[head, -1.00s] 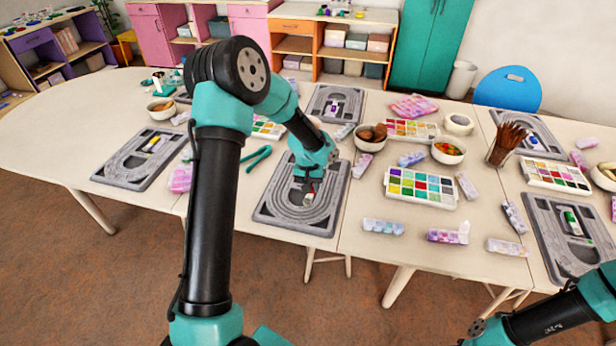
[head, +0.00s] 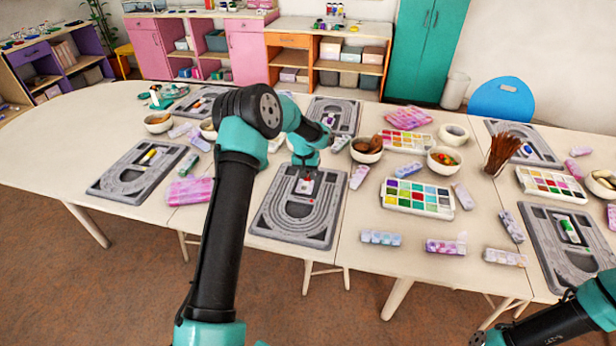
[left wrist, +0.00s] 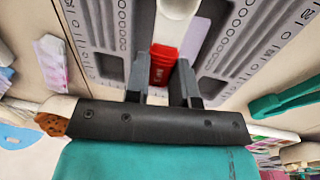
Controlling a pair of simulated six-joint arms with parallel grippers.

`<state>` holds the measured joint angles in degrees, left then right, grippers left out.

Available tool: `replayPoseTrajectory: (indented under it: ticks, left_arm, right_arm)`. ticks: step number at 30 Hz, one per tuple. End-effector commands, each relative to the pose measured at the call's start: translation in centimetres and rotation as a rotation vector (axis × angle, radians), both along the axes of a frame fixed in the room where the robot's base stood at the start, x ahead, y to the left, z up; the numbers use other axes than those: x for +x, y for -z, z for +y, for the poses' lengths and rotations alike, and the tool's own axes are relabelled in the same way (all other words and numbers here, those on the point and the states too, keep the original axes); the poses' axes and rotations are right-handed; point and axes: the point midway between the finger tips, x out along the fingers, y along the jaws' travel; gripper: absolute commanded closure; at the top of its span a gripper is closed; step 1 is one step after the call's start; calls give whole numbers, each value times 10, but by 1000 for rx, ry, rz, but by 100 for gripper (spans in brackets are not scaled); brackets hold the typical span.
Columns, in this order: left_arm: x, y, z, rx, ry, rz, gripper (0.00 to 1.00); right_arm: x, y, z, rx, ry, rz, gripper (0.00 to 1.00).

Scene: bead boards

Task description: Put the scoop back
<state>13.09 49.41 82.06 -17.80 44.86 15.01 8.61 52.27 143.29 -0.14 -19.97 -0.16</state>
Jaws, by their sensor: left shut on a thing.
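My left gripper (head: 304,182) is low over the middle grey bead board (head: 285,226), near the far end of its curved grooves. It is shut on a small red-and-white piece (left wrist: 163,66), which shows between the two dark fingers in the left wrist view, red near the fingers and white beyond. I cannot tell for sure whether this piece is the scoop, nor whether it touches the board. Only a link of my right arm shows at the lower right of the head view; its gripper is out of view.
Teal pliers (left wrist: 285,100) show in the left wrist view. A paint palette (head: 418,198) lies further right.

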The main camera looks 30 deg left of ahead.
Motion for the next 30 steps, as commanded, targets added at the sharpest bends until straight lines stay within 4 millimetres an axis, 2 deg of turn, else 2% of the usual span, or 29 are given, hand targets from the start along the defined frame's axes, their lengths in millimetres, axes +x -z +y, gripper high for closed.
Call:
replayPoseTrajectory:
  ticks: [6,21,27,30]
  left_arm:
    - [20,2,12,0,-1,-1,98]
    - [27,3,16,0,0,-1,98]
    - [25,31,16,-1,0,2,98]
    - [26,37,16,-1,0,0,98]
  right_arm:
    - [0,0,0,0,0,0,57]
    - [0,0,0,0,0,0,57]
    - [0,0,0,0,0,0,57]
    - [0,0,0,0,0,0,57]
